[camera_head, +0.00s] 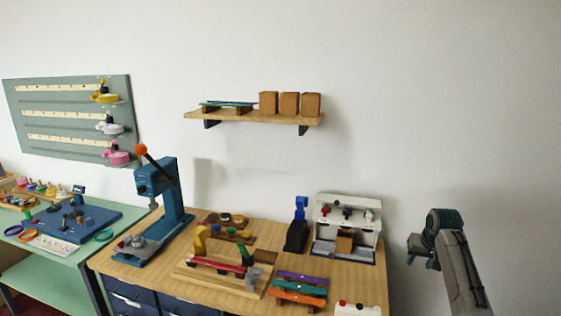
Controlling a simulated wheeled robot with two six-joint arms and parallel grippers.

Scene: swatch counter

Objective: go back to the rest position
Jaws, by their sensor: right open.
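My right gripper (422,252) is at the lower right, at the end of my right arm, which comes up from the bottom edge. It is open and nothing shows between its fingers. It is in front of the white wall, to the right of the wooden counter (210,268) and apart from the things on it. My left gripper is not in view.
On the counter stand a blue press (165,200) with an orange knob, a white machine (345,226), a small blue device (298,225) and racks of coloured strips (300,290). A wall shelf (252,116) holds wooden blocks. A green table (55,275) is at left.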

